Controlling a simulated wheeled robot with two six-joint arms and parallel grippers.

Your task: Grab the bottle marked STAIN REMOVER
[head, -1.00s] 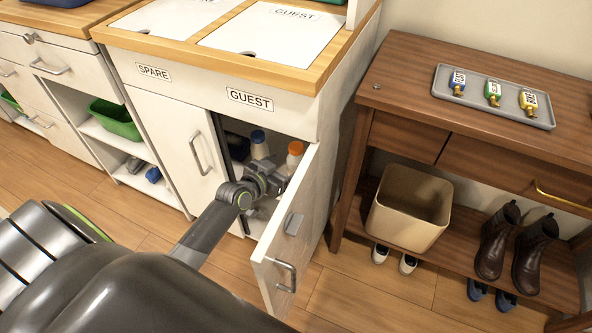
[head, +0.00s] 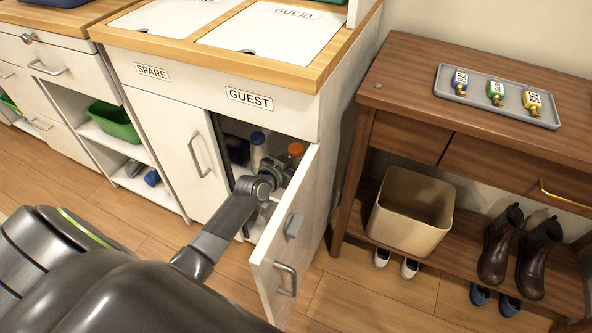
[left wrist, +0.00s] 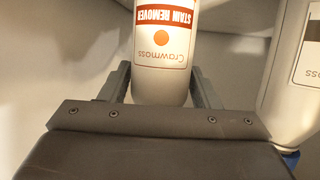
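The bottle marked STAIN REMOVER (left wrist: 163,45) is white with an orange-red label, upside down in the left wrist view. It stands between the two fingers of my left gripper (left wrist: 160,70), with slim gaps beside it, so the gripper looks open around it. In the head view my left gripper (head: 274,176) reaches into the open cabinet under the GUEST label, in front of an orange-capped bottle (head: 295,150), which fits this one by position. A blue-capped bottle (head: 258,150) stands to its left; it also shows in the left wrist view (left wrist: 300,90). My right gripper is not in view.
The open cabinet door (head: 290,235) stands close on the right of my left arm. The closed SPARE door (head: 180,150) is on the left.

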